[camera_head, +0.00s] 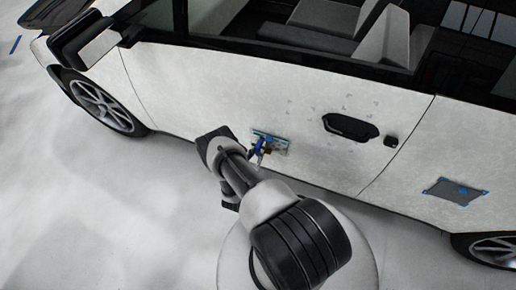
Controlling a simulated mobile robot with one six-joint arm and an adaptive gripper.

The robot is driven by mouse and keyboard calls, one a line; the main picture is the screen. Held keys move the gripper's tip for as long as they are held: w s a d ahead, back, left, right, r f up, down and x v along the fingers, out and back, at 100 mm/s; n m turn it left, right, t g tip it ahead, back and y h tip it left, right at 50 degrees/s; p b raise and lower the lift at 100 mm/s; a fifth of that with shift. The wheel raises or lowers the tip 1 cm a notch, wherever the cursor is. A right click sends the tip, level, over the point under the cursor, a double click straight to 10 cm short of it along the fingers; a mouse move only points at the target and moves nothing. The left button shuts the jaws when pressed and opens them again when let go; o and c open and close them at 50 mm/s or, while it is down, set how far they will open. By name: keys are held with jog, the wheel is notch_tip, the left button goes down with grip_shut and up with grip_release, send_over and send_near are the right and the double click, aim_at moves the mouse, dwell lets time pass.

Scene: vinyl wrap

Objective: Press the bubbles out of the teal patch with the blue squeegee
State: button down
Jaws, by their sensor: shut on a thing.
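The teal patch (282,146) is a small rectangle on the lower part of the white car door. The blue squeegee (264,140) is in front of it, at or very near its surface; I cannot tell if they touch. My gripper (258,153) is shut on the squeegee. My gripper and the squeegee hide part of the patch. Any bubbles in the patch are too small to make out.
The white car door (230,90) has a black handle (350,127) up and right of the patch. A dark grey patch (452,191) with blue corners is on the panel at right. A side mirror (88,42) juts out at upper left. The pale floor (110,210) is clear at left.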

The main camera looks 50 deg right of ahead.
jog(key=shift+s+d, duration=0.25)
jog(key=shift+s, duration=0.25)
jog(key=shift+s+d, duration=0.2)
jog(key=shift+s, duration=0.3)
jog(key=shift+s+d+p, duration=0.15)
jog(key=shift+s+d, duration=0.05)
jog(key=shift+s, duration=0.3)
jog(key=shift+s+d+p, duration=0.15)
jog(key=shift+s+d, duration=0.05)
jog(key=shift+s, duration=0.3)
jog(key=shift+s+d, duration=0.25)
jog(key=shift+s, duration=0.25)
jog(key=shift+s+d, duration=0.2)
jog(key=shift+s, duration=0.3)
jog(key=shift+s+d, duration=0.25)
jog(key=shift+s, duration=0.25)
jog(key=shift+s+d, duration=0.2)
jog(key=shift+s, duration=0.3)
